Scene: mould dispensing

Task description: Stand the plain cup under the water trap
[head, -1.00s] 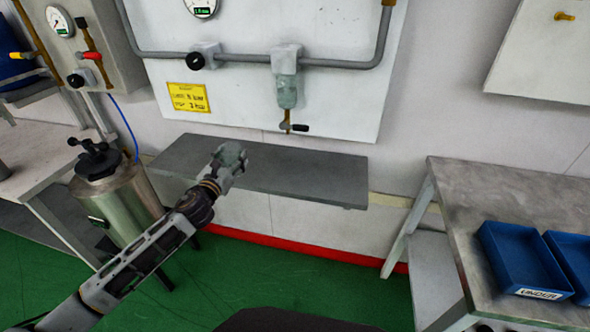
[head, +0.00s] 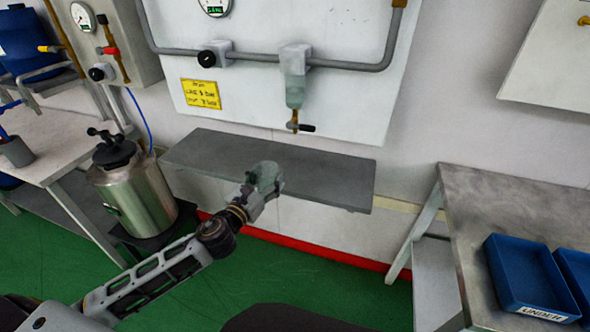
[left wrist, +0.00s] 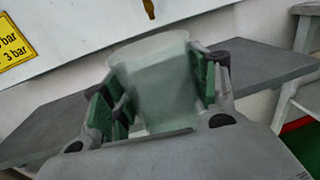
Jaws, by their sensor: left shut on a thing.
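The water trap (head: 295,82) hangs on the white wall panel, with a brass drain and a black lever (head: 304,128) at its lower end. A grey shelf (head: 205,150) is fixed to the wall below it. My left gripper (head: 264,180) is in front of the shelf, left of and below the trap. In the left wrist view its green-padded fingers are shut on a translucent pale green cup (left wrist: 160,85), the plain cup by its look. The cup is roughly upright and slightly tilted in that view. In the head view the fingers partly hide it. My right gripper is out of view.
A steel pressure pot (head: 135,195) stands left of the shelf. Blue bins (head: 520,275), one labelled "UNDER", sit on the right bench (head: 490,200). A yellow sign (head: 201,94) is on the panel. The visible shelf top is bare.

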